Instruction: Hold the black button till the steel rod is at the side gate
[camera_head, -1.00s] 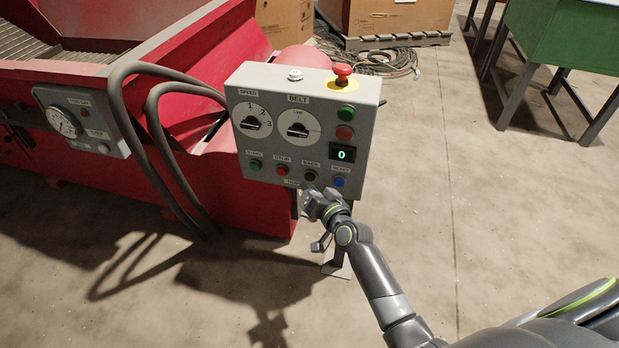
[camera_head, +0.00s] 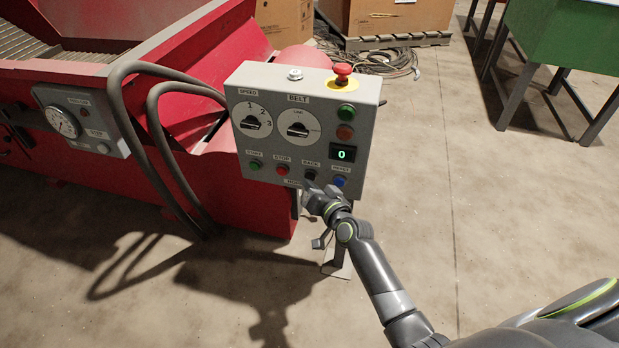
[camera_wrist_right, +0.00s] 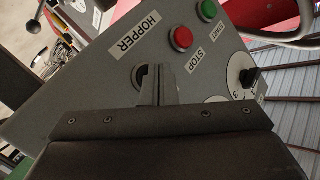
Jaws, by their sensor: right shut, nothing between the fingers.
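The black button (camera_head: 310,174) sits in the lower row of the grey control panel (camera_head: 262,100), between the red stop button and the blue button. My right gripper (camera_head: 309,185) is shut and empty, its tips just below and in front of the black button. In the right wrist view the shut fingertips (camera_wrist_right: 157,76) overlap the black button (camera_wrist_right: 139,74) and partly hide it. I cannot tell whether they touch or press it. The steel rod and a side gate cannot be made out. My left gripper is not in view.
The red stop button (camera_head: 282,171) and blue button (camera_head: 340,181) sit close on either side. A red emergency knob (camera_head: 342,73) stands on the panel top. Thick hoses (camera_head: 150,135) curve left of the panel before the red machine (camera_head: 230,195).

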